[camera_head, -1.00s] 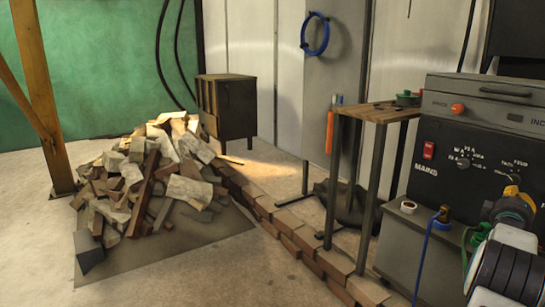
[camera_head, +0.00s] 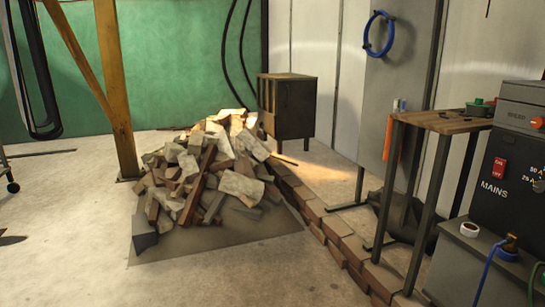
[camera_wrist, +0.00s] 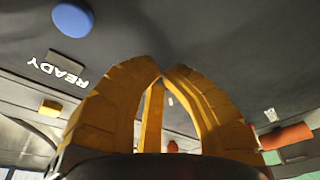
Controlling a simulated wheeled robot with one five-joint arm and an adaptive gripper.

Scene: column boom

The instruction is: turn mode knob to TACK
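My gripper (camera_wrist: 160,75) shows in the wrist view as yellow fingers that arch together, with their tips meeting in front of a dark panel (camera_wrist: 215,35). No object shows between the tips. I cannot pick out the mode knob or a TACK label in the wrist view; the fingers hide part of the panel. In the head view only the left part of the dark welder panel (camera_head: 493,220) shows, with a red switch (camera_head: 499,168) above the word MAINS and part of an amp dial (camera_head: 538,186) at the picture's edge. My gripper is outside the head view.
The wrist view shows a blue round button (camera_wrist: 72,19), an upside-down READY label (camera_wrist: 58,73), a yellow block (camera_wrist: 50,108) and an orange-red cylinder (camera_wrist: 286,136). In the head view a small wooden-topped table (camera_head: 440,121) stands beside the welder, and a rubble pile (camera_head: 205,175) lies left.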

